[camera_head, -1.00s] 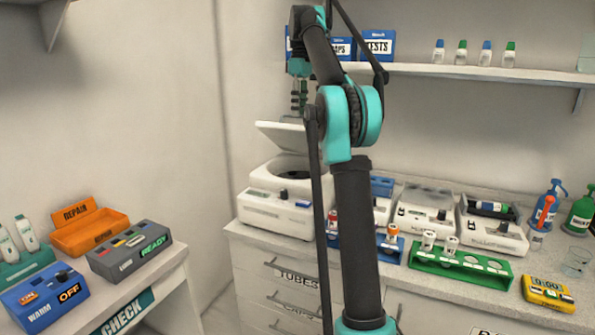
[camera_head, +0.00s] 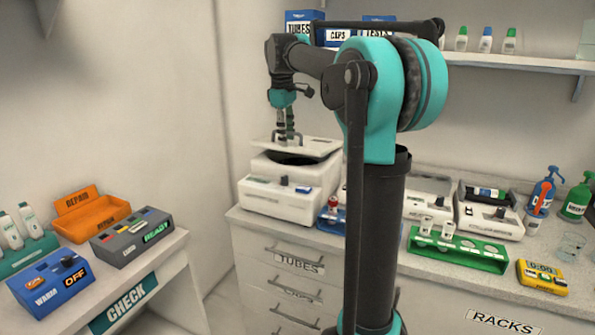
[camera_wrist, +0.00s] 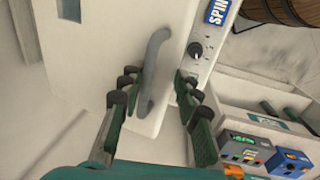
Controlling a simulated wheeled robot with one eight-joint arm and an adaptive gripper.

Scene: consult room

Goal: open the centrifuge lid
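The white centrifuge (camera_head: 270,208) stands at the left end of the counter. Its lid (camera_head: 315,148) is partly raised, with a dark gap showing under it. My gripper (camera_head: 286,135) is just above the lid, pointing down at its grey handle. In the wrist view the curved handle (camera_wrist: 153,75) lies between my two fingers (camera_wrist: 157,90), nearer the left one. The fingers are apart, with a clear gap on the right of the handle. The blue SPIN label (camera_wrist: 217,12) and dark knob (camera_wrist: 195,48) show on the centrifuge front.
A shelf (camera_head: 480,62) with boxes and bottles runs above the counter. To the right stand other white devices (camera_head: 490,215), a green rack (camera_head: 455,250) and a yellow timer (camera_head: 542,277). My arm hides the middle of the counter. The side table (camera_head: 165,250) is at the left.

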